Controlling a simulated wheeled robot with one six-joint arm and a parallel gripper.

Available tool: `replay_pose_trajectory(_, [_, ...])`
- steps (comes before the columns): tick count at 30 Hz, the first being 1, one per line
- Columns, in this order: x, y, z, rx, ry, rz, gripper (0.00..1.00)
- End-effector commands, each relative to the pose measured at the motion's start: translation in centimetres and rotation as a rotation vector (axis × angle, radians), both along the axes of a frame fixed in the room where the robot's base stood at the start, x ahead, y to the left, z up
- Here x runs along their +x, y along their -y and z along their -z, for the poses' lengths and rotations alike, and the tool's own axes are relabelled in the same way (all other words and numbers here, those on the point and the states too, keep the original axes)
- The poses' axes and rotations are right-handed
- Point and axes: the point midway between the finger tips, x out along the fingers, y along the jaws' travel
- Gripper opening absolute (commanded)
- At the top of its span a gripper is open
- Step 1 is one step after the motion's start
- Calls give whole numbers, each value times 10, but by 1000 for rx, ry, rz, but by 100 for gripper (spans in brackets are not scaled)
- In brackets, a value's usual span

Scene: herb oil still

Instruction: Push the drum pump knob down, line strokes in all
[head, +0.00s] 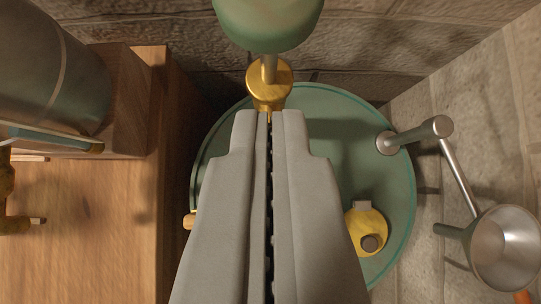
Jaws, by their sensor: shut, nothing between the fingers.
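The drum pump knob (266,24) is a green rounded cap at the top middle, cut off by the picture's upper edge. Below it a thin metal rod runs into a brass pump collar (269,82). The green drum (345,110) has a round rimmed top. My gripper (269,116) is shut and empty, with its fingertips just below the brass collar in the picture. The knob is beyond the fingertips, and no contact with it shows. The fingers hide the middle of the drum top. I cannot tell the gripper's height against the knob.
A metal funnel-like cup (503,248) is at the lower right. A wooden bench (95,245) with a large vessel (50,70) fills the left. Stone walls (400,55) close the back and right.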

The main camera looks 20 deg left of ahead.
Motion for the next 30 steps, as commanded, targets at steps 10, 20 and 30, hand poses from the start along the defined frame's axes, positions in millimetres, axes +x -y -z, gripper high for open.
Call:
replay_pose_trajectory(10, [-33, 14, -38, 1, 4, 1, 0])
replay_pose_trajectory(20, [-38, 16, -43, 1, 4, 1, 0])
replay_pose_trajectory(30, [-38, 16, -43, 1, 4, 1, 0])
